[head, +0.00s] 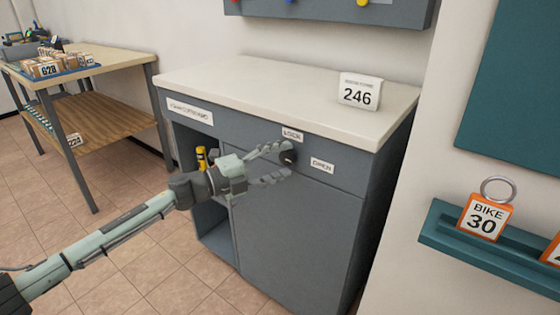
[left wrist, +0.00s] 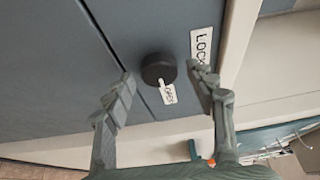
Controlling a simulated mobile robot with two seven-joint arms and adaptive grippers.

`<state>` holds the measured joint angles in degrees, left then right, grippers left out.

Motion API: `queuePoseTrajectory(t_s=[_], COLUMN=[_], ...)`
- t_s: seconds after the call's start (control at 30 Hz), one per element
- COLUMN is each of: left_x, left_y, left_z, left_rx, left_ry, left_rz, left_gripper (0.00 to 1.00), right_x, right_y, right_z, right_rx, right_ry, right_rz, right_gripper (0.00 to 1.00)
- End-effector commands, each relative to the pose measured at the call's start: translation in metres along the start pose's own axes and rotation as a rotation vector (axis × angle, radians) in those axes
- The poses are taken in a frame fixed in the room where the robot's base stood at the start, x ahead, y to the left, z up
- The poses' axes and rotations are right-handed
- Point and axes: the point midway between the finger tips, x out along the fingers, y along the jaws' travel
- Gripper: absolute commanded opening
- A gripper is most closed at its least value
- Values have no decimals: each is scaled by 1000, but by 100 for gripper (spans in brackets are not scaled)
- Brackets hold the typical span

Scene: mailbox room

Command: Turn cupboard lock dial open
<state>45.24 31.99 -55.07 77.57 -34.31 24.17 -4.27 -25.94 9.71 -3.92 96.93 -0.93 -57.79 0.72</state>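The black round lock dial (head: 288,157) sits on the front of the grey cupboard (head: 290,230). A LOCK label (head: 292,134) is above it and an OPEN label (head: 322,166) to its right. My left gripper (head: 283,162) is open at the dial, one finger above and one below. In the left wrist view the dial (left wrist: 158,67) lies between the two fingertips (left wrist: 160,73), with a visible gap on each side. A small white mark on the dial's edge seems to face the OPEN label (left wrist: 168,94). My right gripper is not in view.
A white block marked 246 (head: 360,91) stands on the cupboard top (head: 270,95). A yellow item (head: 202,158) is in the open compartment at left. A teal wall shelf (head: 450,242) with orange bike tags is at right. A wooden table (head: 110,62) stands at left.

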Motion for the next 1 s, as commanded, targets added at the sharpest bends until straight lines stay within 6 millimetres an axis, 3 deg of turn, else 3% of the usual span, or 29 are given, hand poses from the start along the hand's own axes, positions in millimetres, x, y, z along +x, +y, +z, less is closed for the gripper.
queuePoseTrajectory(t_s=[0.37,0.8,1.0], left_x=[-9,-95,-116], left_y=[1,1,0], left_z=[1,0,0], left_rx=[-2,-1,-2], left_ry=[-2,-2,-1], left_rz=[1,2,1], left_gripper=[58,58,58], right_x=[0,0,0], right_y=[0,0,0], right_z=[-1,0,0], right_rx=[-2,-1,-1], right_ry=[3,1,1], right_rz=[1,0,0], right_gripper=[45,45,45])
